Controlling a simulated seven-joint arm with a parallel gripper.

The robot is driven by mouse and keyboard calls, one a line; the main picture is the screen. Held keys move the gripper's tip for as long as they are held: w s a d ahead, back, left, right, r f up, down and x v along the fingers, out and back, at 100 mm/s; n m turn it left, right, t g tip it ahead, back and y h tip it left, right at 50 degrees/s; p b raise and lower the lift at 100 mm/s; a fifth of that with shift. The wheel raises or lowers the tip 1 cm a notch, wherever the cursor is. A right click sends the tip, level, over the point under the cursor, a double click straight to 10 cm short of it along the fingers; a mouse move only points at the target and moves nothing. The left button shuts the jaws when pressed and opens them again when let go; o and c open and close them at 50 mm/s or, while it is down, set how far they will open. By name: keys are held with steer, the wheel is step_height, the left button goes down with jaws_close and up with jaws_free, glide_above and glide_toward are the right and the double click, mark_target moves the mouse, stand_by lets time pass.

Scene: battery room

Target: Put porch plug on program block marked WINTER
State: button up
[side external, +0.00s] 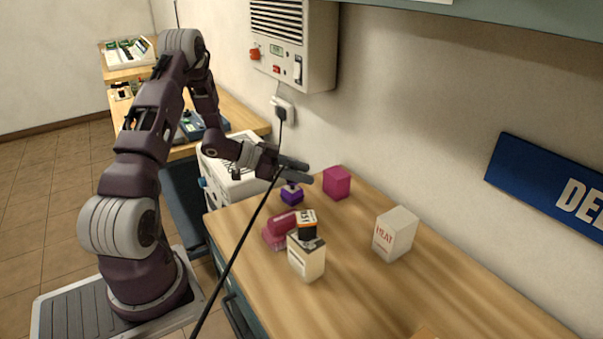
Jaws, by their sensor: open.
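My gripper (303,171) is above the far left part of the wooden worktop (350,300), its fingers pointing right and apart, with nothing seen between them. A small purple piece (292,195) sits just below the fingers; contact cannot be told. A black and orange piece (307,226) with partly readable lettering rests on a cream block (306,262). A white block (395,234) with red lettering, seemingly HEAT, stands to the right. A magenta block (337,183) stands near the wall. I cannot read WINTER on any block or tell which piece is the porch plug.
Pink pieces (278,230) lie beside the cream block. A dark cable (245,235) crosses the view in front of my wrist. A wall unit (293,42) hangs above, and a blue sign (550,185) is on the wall. The worktop's right side is mostly clear.

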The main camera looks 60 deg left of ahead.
steer(key=v, duration=1.1)
steer(key=w+a+r+y, duration=0.1)
steer(key=w+r+y, duration=0.4)
steer(key=w+r, duration=0.15)
steer(key=d+r+n+y, duration=0.3)
steer(key=d+r+y, duration=0.2)
steer(key=r, duration=0.5)
steer(key=s+d+f+n+g+h, duration=0.1)
steer(key=s+d+g+h, duration=0.4)
steer(key=s+d, duration=1.8)
steer(key=shift+s+d+n+g, duration=0.3)
steer(key=shift+s+g, duration=0.3)
steer(key=shift+s, duration=0.15)
